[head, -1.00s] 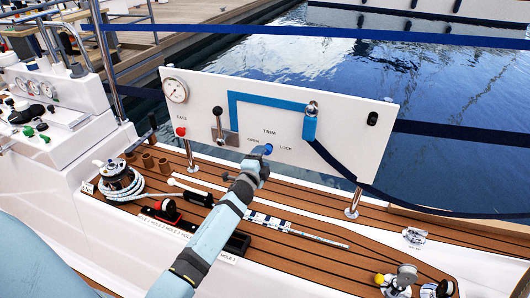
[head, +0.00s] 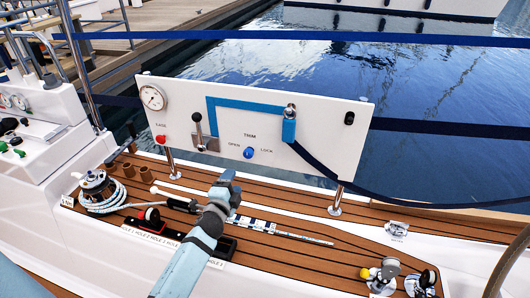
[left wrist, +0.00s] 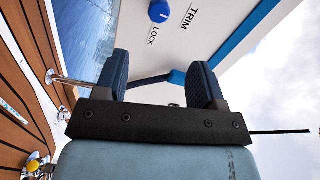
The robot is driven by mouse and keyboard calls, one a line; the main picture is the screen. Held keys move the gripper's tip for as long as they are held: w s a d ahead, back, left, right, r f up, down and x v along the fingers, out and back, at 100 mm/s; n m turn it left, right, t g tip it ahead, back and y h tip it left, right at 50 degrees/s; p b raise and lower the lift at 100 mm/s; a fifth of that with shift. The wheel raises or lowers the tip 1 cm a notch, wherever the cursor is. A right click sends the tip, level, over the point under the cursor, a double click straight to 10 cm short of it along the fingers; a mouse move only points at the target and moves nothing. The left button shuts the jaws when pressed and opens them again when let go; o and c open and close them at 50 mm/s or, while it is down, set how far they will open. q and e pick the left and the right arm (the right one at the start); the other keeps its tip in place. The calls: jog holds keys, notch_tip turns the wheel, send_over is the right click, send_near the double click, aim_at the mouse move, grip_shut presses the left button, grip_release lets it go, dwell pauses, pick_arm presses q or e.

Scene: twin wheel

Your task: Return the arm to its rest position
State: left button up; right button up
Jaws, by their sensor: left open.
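My left arm reaches up from the bottom of the head view. Its gripper (head: 226,180) is in front of and below the white panel (head: 330,112), apart from it, over the wooden deck. The blue knob (head: 248,152) sits on the panel between the words OPEN and LOCK, and nothing touches it. In the left wrist view the two dark fingers (left wrist: 161,80) stand wide apart with nothing between them. The blue knob (left wrist: 159,11) shows beyond them at the top edge. My right gripper is in neither view.
The panel also carries a round gauge (head: 153,97), a lever (head: 198,125), a red knob (head: 161,139) and a blue strip (head: 245,101). A winch with rope (head: 97,185) stands on the deck at left. A dark rack (head: 222,246) lies below my gripper. Water is behind.

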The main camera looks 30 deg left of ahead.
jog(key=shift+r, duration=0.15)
pick_arm(q)
jog(key=s+d+f+n+g+h, duration=0.3)
jog(key=s+d+n+h, duration=0.15)
jog(key=s+d, duration=0.7)
jog(key=s+d+f+n+g+h, duration=0.2)
jog(key=s+d+n+g+h, duration=0.3)
jog(key=s+d, duration=0.65)
notch_tip(320, 180, up, 17)
jog(key=s+a+t+y+p, duration=0.1)
jog(key=a+y+p, duration=0.1)
jog(key=p, duration=2.3)
jog(key=shift+s+a+t+p, duration=0.25)
jog(key=shift+s+t+p, duration=0.05)
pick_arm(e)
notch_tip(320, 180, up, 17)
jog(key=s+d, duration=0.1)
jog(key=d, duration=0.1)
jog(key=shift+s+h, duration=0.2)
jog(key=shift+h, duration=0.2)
